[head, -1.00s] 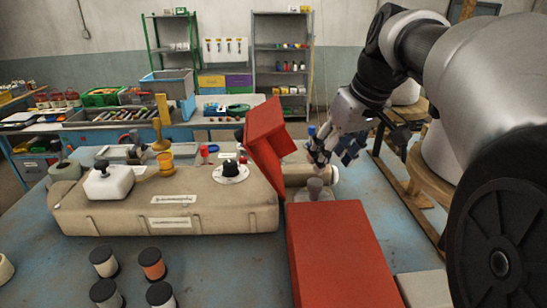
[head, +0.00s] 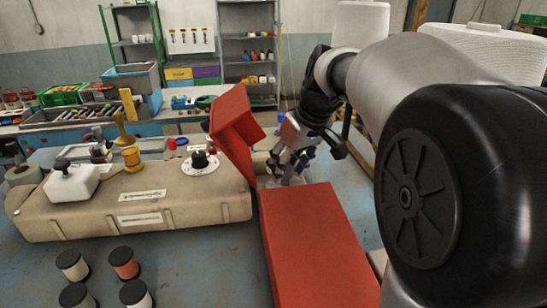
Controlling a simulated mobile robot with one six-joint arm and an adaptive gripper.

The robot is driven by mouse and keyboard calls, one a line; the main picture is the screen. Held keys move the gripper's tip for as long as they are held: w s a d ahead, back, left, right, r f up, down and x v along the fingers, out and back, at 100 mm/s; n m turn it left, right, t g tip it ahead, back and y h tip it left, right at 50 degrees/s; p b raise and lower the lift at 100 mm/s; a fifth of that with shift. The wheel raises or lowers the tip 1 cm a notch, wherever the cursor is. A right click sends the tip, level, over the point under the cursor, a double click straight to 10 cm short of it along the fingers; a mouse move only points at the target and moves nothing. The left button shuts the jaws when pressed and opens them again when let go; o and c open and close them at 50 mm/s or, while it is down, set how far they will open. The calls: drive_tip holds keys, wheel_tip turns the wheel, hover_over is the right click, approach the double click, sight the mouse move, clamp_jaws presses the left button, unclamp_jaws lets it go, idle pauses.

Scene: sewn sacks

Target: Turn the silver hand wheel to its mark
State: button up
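My gripper (head: 288,167) points down at the right end of a long beige machine body (head: 185,208), just right of a tilted red part (head: 234,125). A grey, rounded piece low at that end may be the silver hand wheel; the gripper now covers most of it. I cannot make out a mark, or whether the fingers touch the piece. The finger gap is too small and overlapped to judge. A black knob (head: 199,159) stands on a white dial plate on top of the machine.
A large red block (head: 318,245) lies in front of the gripper. A white box with a dark ball knob (head: 70,184) and a yellow spool (head: 131,158) stand at the machine's left. Several small spools, one orange (head: 124,264), stand at the front left. Shelves stand behind.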

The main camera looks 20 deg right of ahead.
drive_tip(key=c, duration=0.8)
drive_tip(key=shift+a+m+h, duration=0.1)
drive_tip(key=shift+m+h, duration=0.5)
drive_tip(key=shift+m, duration=0.9)
drive_tip(key=o, duration=1)
drive_tip(key=shift+o, duration=0.2)
drive_tip(key=v, duration=1.2)
